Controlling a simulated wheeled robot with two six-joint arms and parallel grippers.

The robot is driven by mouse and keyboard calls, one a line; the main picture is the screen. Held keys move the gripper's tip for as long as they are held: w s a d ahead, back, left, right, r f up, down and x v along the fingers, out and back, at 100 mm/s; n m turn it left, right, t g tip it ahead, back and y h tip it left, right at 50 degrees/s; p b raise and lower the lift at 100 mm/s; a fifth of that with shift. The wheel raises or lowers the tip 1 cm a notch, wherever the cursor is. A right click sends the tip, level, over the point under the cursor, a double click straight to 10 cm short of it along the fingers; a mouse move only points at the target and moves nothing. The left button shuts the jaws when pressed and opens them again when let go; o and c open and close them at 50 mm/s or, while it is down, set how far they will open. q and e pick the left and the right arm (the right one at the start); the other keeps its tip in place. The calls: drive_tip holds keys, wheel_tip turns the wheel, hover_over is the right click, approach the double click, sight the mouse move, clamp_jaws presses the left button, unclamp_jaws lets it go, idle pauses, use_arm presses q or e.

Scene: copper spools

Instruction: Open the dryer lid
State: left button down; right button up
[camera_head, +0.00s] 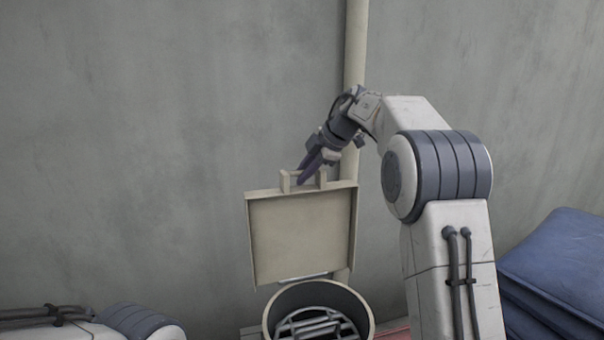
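The dryer lid (302,240) is a beige square panel standing upright behind the round dryer opening (271,310), with its handle (285,183) at its top edge. The dryer opening is uncovered, and a grey metal rack (318,325) shows inside it. My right gripper (306,172) is at the handle, its dark fingers pointing down and left into the handle's gap. I cannot tell whether the fingers are closed on the handle bar. My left gripper is out of view; only part of my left arm shows at the lower left.
A beige vertical pipe (354,60) runs down the grey wall (150,130) behind the lid. Blue stacked sacks or cushions (560,262) lie at the right. The space left of the lid is clear.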

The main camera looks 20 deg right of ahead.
drive_tip(key=o, duration=0.4)
drive_tip(key=shift+a+f, duration=0.1)
drive_tip(key=shift+f, duration=0.1)
drive_tip(key=shift+c, duration=0.2)
drive_tip(key=shift+s, duration=0.1)
drive_tip(key=b+v, duration=0.1)
drive_tip(key=v, duration=0.9)
drive_tip(key=shift+r+b, duration=0.3)
drive_tip(key=shift+r, duration=0.1)
drive_tip(key=shift+s+d, duration=0.15)
drive_tip(key=shift+d, duration=0.1)
